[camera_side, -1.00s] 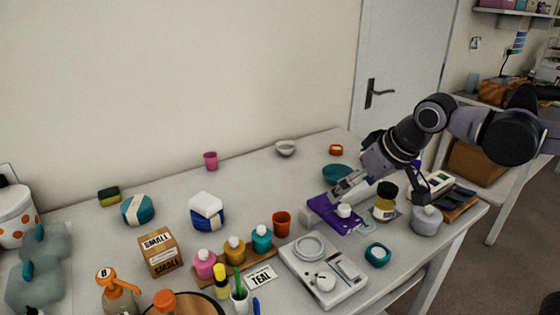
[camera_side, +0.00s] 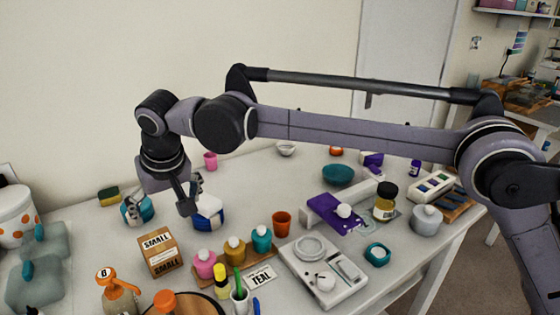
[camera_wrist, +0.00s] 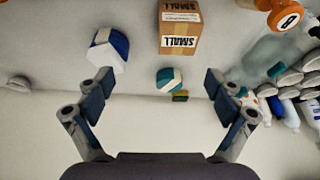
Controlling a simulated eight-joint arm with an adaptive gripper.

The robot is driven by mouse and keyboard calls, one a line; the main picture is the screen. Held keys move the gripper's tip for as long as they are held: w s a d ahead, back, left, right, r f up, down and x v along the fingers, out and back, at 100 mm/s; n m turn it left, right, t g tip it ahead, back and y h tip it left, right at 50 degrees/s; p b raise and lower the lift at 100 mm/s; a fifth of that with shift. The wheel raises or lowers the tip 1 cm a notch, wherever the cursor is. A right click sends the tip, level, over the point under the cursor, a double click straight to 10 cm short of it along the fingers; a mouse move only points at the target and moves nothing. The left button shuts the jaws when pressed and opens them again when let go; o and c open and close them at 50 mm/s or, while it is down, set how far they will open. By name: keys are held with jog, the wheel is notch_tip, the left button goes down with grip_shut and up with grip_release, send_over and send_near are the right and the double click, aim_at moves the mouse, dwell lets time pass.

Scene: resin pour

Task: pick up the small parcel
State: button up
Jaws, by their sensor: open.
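The small parcel (camera_side: 160,251) is a brown cardboard box labelled SMALL, standing on the table at the left front in the side view. In the wrist view the parcel (camera_wrist: 180,28) is at the top centre, ahead of the fingers. My gripper (camera_side: 162,208) is behind and above the parcel in the side view, pointing down. In the wrist view my gripper (camera_wrist: 158,82) has its two fingers wide apart with nothing between the pads. It does not touch the parcel.
A blue and white container (camera_side: 208,212) and a teal tub with a pale band (camera_side: 145,211) stand close behind the parcel. Paint bottles (camera_side: 235,250) are right of it. A sponge (camera_side: 109,196) lies farther back.

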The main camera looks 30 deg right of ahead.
aim_at(157, 241)
jog(key=w+a+f, duration=0.1)
jog(key=f, duration=0.2)
jog(key=w+a+f, duration=0.1)
jog(key=f, duration=0.3)
jog(key=w+a+f, duration=0.1)
jog(key=w+f, duration=0.1)
jog(key=f, duration=0.2)
jog(key=shift+a+f, duration=0.2)
jog(key=shift+a, duration=0.15)
jog(key=c, duration=1.5)
